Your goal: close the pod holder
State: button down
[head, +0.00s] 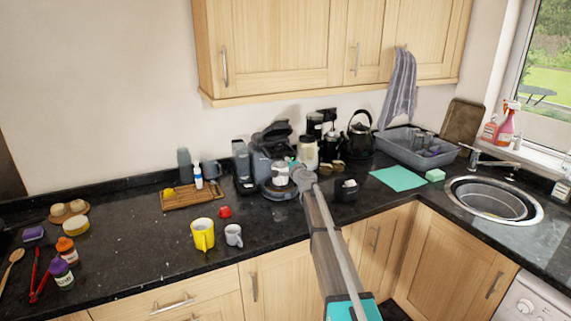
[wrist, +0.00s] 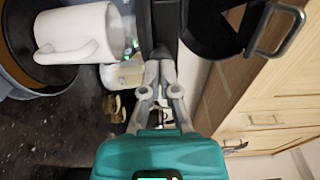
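The dark pod coffee machine (head: 262,165) stands on the counter against the wall. Its pod holder, the dark top part (head: 272,132), is raised and tilted up, standing open. A white mug (head: 281,174) stands on the machine's round drip tray. It shows sideways in the wrist view (wrist: 75,33), left of my fingers. My gripper (head: 303,178) is in front of the machine, just right of the mug. In the wrist view, my gripper's grey fingers (wrist: 161,58) come together at the tips, with nothing visible held. The pod holder cannot be made out in the wrist view.
A dark box (head: 346,190) stands close to the right of my gripper. Glass jars and a black kettle (head: 360,135) stand behind. Wall cupboards (head: 290,45) hang above.

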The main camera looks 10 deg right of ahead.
jog(key=v, duration=1.4)
jog(key=s+a+f+n+g+y, duration=0.2)
jog(key=s+a+f+n+g, duration=0.3)
jog(key=s, duration=0.4)
jog(key=s+a+f+n+g+y, duration=0.2)
jog(key=s+a+f+n+g, duration=0.3)
jog(key=s, duration=0.4)
jog(key=s+d+f+n+g+h, duration=0.1)
jog(key=s+d+f+g+h, duration=0.1)
jog(key=s, duration=0.6)
jog(key=s+d+f+n+g+h, duration=0.2)
jog(key=s+f+g+h, duration=0.1)
jog(key=s, duration=0.4)
jog(key=s+d+f+n+g+h, duration=0.2)
jog(key=s+d+f+h, duration=0.1)
jog(key=s, duration=0.5)
jog(key=shift+s+f+g, duration=0.25)
jog(key=shift+s+g, duration=0.05)
jog(key=shift+s, duration=0.05)
jog(key=shift+s, duration=0.1)
